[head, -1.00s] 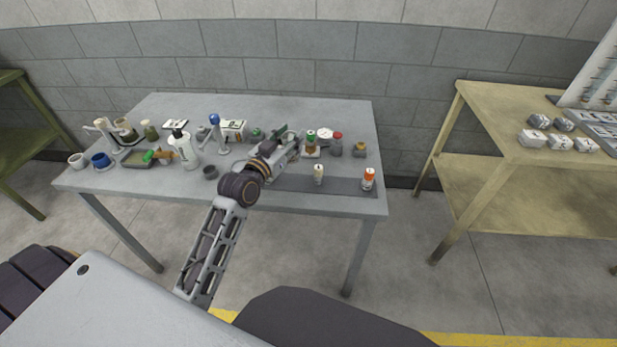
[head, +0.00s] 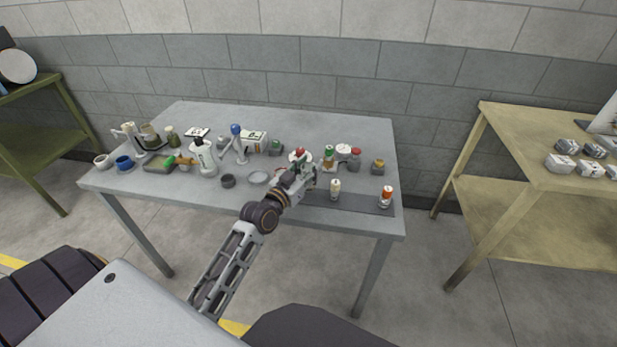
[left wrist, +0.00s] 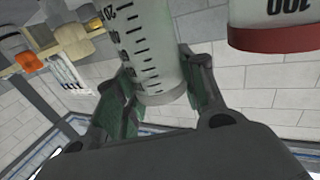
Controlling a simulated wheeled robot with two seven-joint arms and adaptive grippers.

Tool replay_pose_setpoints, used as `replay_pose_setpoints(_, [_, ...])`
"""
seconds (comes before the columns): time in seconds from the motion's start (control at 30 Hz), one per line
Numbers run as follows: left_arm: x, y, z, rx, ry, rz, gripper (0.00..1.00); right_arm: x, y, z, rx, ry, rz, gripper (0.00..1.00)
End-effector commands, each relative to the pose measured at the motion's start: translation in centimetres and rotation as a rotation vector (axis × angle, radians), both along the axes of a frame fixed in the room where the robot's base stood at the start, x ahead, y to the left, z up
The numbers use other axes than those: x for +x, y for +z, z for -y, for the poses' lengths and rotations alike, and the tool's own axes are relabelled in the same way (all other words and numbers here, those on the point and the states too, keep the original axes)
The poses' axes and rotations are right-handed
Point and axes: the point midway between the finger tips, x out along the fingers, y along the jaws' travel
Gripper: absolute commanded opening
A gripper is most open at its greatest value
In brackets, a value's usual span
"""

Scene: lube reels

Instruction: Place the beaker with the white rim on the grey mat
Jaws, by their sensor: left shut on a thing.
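My left gripper (head: 306,172) is shut on a white graduated beaker with a pale rim (left wrist: 152,60), which fills the space between the fingers in the left wrist view. In the head view the held beaker is mostly hidden by the gripper. The grey mat (head: 352,203) lies along the table's front right edge, and the gripper is over or just behind its left end. I cannot tell whether the beaker touches anything. A similar vessel with a red rim (left wrist: 270,40) shows beside it in the wrist view; a red-topped vessel (head: 299,154) stands behind the gripper in the head view.
A cream bottle (head: 335,187) and an orange-capped bottle (head: 386,196) stand on the mat. Several jars, including a green-capped one (head: 328,157), stand behind it.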

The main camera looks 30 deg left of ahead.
Motion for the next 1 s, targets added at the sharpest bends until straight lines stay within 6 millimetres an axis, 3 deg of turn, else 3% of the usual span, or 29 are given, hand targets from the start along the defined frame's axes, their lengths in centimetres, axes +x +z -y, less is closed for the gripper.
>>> replay_pose_setpoints(0.3, [0.0,-3.2,0.0,0.000,0.001,-0.002,0.14,1.3,-0.1,0.0,0.000,0.001,0.012,0.00])
replay_pose_setpoints(0.47, [0.0,-3.4,0.0,0.001,0.001,-0.001,0.14,2.2,0.2,-0.7,0.008,0.000,0.026,0.00])
replay_pose_setpoints(0.8, [0.0,-3.7,0.0,0.001,0.000,-0.002,0.14,1.2,-0.2,-1.6,0.016,-0.005,0.009,0.00])
replay_pose_setpoints(0.83, [0.0,-3.7,0.0,0.001,0.000,-0.002,0.41,1.2,-0.2,-1.5,0.016,-0.005,0.009,0.00])
replay_pose_setpoints(1.0, [0.0,-3.7,0.0,0.000,0.000,-0.002,0.61,1.2,-0.1,-1.2,0.012,-0.004,0.008,0.00])
